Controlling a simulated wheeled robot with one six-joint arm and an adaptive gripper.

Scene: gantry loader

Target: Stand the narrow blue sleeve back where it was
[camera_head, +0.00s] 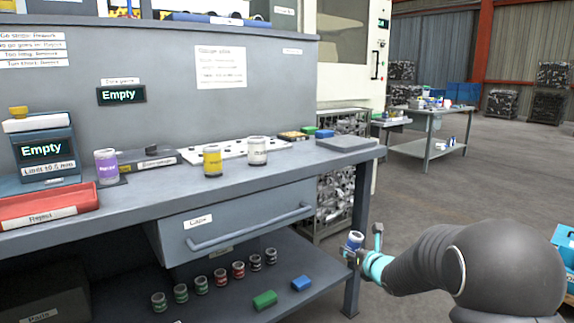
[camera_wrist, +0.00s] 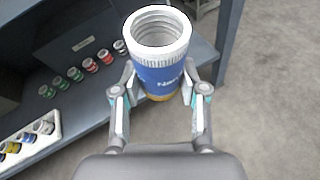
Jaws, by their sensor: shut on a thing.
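My gripper (camera_wrist: 158,92) is shut on the narrow blue sleeve (camera_wrist: 160,76), with one finger on each side of it. The sleeve is upright in the wrist view, with a white threaded open top, a blue body with partly hidden lettering and a yellowish lower edge. In the head view the sleeve (camera_head: 354,241) shows small at my gripper, off the right end of the workbench (camera_head: 330,160). It is held in the air over the floor, apart from the bench.
A purple sleeve (camera_head: 106,167), a yellow one (camera_head: 212,161) and a white one (camera_head: 257,151) stand on the bench top. The drawer (camera_head: 235,218) is below. A red reject tray (camera_head: 45,205) is at left.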

